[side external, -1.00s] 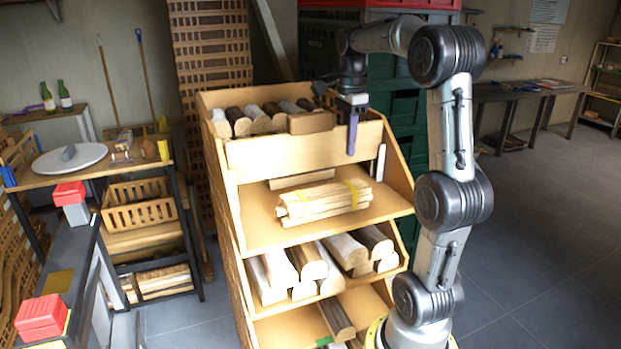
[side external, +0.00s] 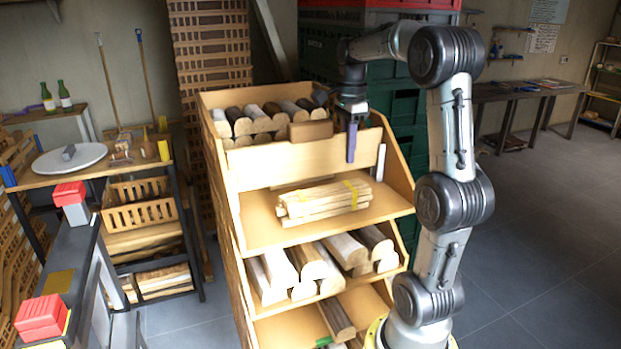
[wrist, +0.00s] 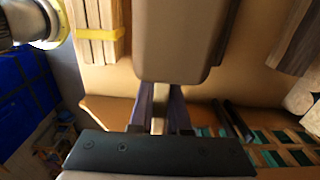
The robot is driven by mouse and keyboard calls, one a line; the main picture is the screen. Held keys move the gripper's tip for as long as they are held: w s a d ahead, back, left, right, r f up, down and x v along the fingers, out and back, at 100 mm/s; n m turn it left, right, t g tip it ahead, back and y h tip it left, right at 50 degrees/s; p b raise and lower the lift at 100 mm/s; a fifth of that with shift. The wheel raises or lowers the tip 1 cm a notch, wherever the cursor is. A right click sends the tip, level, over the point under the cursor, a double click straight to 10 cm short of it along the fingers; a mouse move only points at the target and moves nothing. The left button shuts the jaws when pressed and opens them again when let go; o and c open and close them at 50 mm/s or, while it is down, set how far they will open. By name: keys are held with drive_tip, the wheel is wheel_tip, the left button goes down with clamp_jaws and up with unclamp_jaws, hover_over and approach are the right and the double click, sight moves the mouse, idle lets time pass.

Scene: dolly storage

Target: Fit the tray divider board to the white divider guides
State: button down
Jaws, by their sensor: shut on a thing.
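The tray divider board is a pale wooden panel (side external: 290,165) across the front of the rack's top tier. A brown block (side external: 310,131) sits at its upper edge and moves with it; a brown block also fills the upper middle of the wrist view (wrist: 180,40). My gripper (side external: 352,143), with purple fingers, is right of the block at the board's upper right. In the wrist view my gripper (wrist: 160,100) is shut on a pale strip, apparently the board's edge. A white divider guide (side external: 381,161) stands near the board's right end. The left guide is not visible.
Split logs (side external: 265,124) lie behind the board. A strapped bundle of sticks (side external: 325,200) lies on the shelf below, with more logs (side external: 308,260) lower down. The rack's right side wall (side external: 397,165) is close to my gripper. Green crates (side external: 395,105) stand behind.

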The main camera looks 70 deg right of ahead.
sight(347, 170)
drive_tip(key=shift+f, duration=1.8)
drive_tip(key=shift+f, duration=0.15)
drive_tip(key=c, duration=0.8)
unclamp_jaws()
wheel_tip(347, 170, up, 14)
drive_tip(key=shift+f, duration=0.15)
